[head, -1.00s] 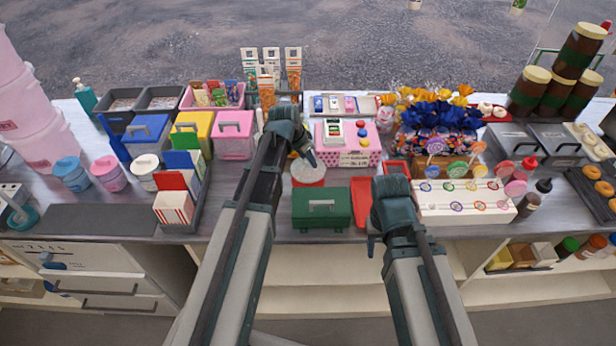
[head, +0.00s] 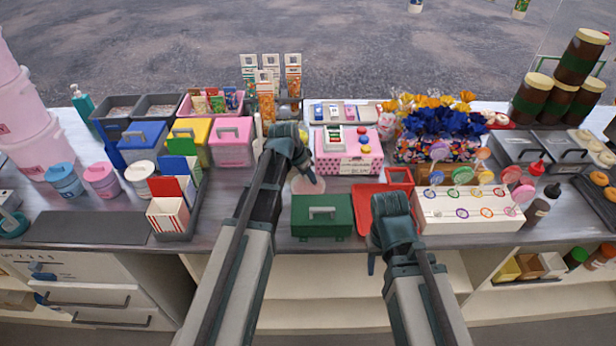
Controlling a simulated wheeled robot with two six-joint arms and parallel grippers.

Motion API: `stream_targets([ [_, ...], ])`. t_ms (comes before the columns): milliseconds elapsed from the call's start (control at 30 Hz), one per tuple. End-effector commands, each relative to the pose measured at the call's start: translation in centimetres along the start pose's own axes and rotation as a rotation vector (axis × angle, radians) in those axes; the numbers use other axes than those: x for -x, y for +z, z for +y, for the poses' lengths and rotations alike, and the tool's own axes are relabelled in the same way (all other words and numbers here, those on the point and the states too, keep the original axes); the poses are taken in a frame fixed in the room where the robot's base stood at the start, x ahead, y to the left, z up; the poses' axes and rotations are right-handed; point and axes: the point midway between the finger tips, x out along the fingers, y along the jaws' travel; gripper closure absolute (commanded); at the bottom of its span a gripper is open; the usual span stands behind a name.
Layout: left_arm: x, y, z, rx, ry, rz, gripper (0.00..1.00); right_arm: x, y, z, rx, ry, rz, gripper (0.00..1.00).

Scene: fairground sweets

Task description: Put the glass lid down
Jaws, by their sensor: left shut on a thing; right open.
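The glass lid (head: 303,187) is a pale, see-through round disc behind the green box, in the middle of the counter. My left gripper (head: 316,182) is shut on it, at its right side. The arm hides part of the lid, and I cannot tell whether it touches what is below. My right gripper (head: 372,264) is open and empty, pointing down in front of the counter's front edge.
The green box (head: 322,226) with a handle stands just in front of the lid. A red tray (head: 364,198) lies to its right, partly behind my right arm. A pink dotted box (head: 348,166) stands behind. The lollipop stand (head: 450,218) is at right.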

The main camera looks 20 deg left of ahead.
Motion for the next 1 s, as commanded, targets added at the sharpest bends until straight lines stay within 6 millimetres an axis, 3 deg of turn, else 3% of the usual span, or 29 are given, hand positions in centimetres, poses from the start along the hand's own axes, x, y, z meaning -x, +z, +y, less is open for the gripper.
stream_targets([
  [33,-0.1,0.0,0.0,0.000,0.000,0.000,0.59,-0.1,0.0,0.0,0.000,0.000,0.000,0.50],
  [167,-0.1,0.0,0.0,0.000,0.000,0.000,0.36,-0.1,0.0,0.0,0.000,0.000,0.000,0.50],
  [200,-0.1,0.0,0.0,0.000,0.000,0.000,0.35,-0.1,0.0,0.0,0.000,0.000,0.000,0.50],
  [667,0.7,-0.2,0.0,0.000,0.000,0.000,0.35,0.7,0.0,0.1,0.000,0.000,0.000,0.50],
  [1000,5.0,-0.3,0.0,0.001,0.000,0.000,0.35,4.7,0.3,0.5,0.000,0.000,0.000,0.50],
])
